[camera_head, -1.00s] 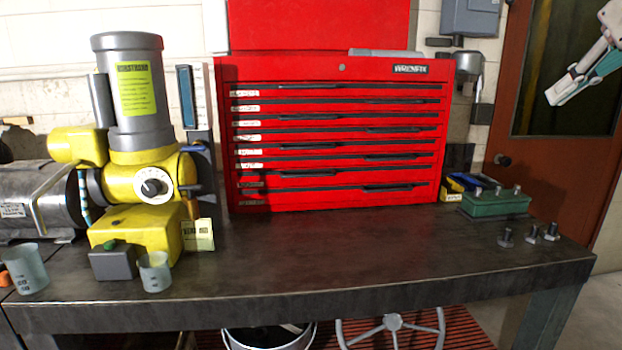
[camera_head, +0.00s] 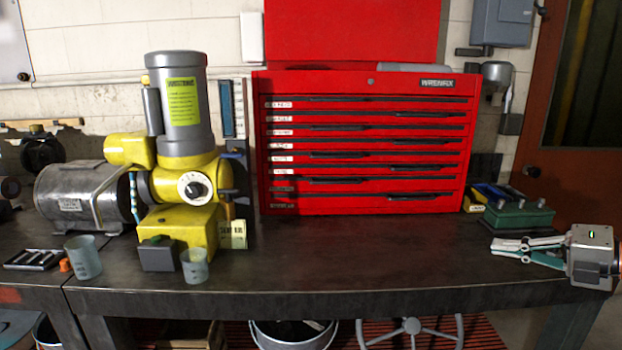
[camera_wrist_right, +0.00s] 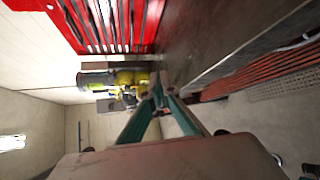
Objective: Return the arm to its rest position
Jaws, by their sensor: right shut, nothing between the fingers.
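My right gripper (camera_head: 497,248) is at the right end of the workbench in the head view, its fingers pointing left. Its fingers are together with nothing between them. In the right wrist view the fingers (camera_wrist_right: 158,95) meet at their tips, and the bench and yellow machine lie beyond them. The gripper overlaps the bench's right front corner in the head view; I cannot tell its height above the top. My left gripper is not in view.
The workbench (camera_head: 340,255) has a clear middle. A red tool chest (camera_head: 365,150) stands at its back. A yellow and grey motor (camera_head: 180,185) and cups (camera_head: 83,258) stand left. A green block (camera_head: 518,217) sits at the back right, near my right gripper.

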